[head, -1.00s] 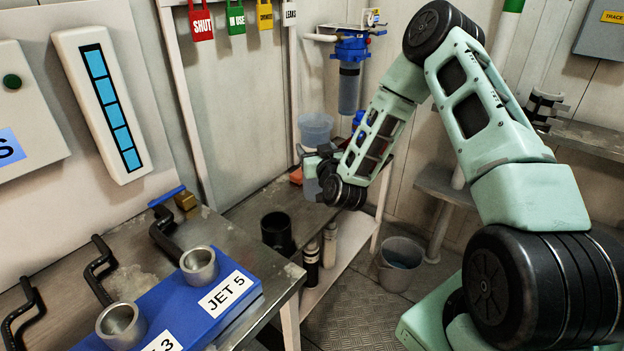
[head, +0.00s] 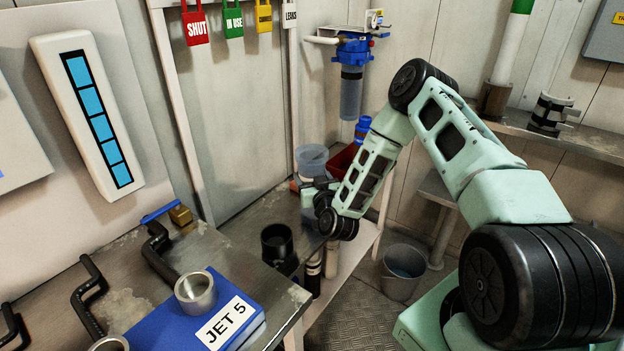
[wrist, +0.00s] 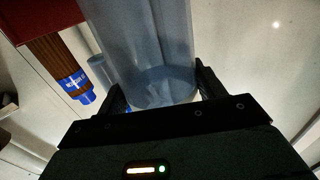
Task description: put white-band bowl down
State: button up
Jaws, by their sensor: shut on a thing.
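My gripper (head: 318,190) is at the far end of the metal bench, partly hidden behind my own wrist. It is shut on a clear, bluish, tube-shaped bowl (wrist: 145,45), which stands between the two fingers in the wrist view.
A red bin (head: 342,160) and a blue-capped bottle (head: 362,130) are just behind the gripper. A black cup (head: 277,242) stands nearer on the bench. A blue-headed filter (head: 352,75) hangs on the wall above. A bucket (head: 403,270) stands on the floor.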

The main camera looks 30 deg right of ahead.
jog(key=shift+f, duration=0.2)
jog(key=o, duration=1.2)
jog(key=shift+s, duration=0.1)
jog(key=b+v, duration=0.3)
jog(key=v, duration=0.9)
jog(key=shift+r, duration=0.1)
